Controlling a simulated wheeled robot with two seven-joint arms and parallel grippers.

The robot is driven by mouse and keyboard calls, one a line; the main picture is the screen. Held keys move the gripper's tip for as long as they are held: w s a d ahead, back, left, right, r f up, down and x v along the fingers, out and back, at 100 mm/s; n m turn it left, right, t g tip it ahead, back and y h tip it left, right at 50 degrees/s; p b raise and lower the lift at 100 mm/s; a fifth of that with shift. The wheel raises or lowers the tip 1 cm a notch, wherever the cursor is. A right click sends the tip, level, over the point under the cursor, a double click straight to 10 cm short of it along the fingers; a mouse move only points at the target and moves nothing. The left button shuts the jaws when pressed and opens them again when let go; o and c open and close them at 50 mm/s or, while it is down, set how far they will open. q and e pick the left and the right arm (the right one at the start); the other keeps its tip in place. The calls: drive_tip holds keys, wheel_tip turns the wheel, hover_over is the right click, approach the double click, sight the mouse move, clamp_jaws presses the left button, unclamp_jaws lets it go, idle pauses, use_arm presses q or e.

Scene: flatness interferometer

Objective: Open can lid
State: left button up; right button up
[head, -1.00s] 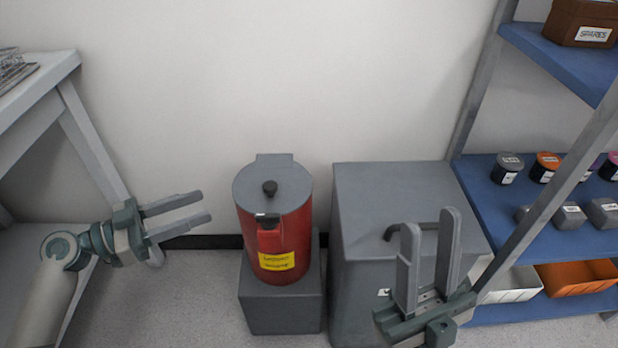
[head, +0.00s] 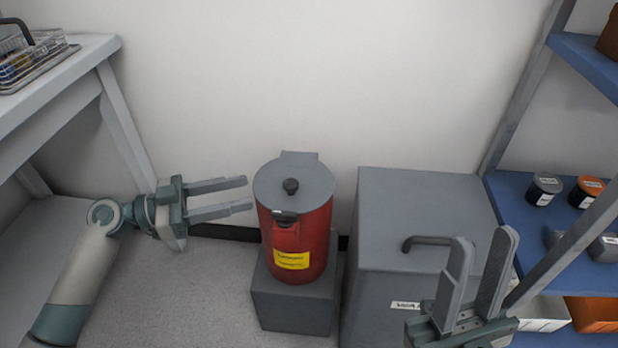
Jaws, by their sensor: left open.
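The red can (head: 312,244) stands upright on a small grey block, with a yellow label on its front.
The grey block (head: 293,312) carries the can. A grey cabinet (head: 425,205) with a dark handle stands close on its right. Blue shelves (head: 515,200) with jars and bins are at the right. A white table (head: 90,52) with a wire basket (head: 36,62) is at the left.

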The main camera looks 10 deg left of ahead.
sight(309, 189)
use_arm(q)
drive_tip(key=x, duration=1.5)
drive_tip(key=shift+d, duration=0.25)
clamp_jaws()
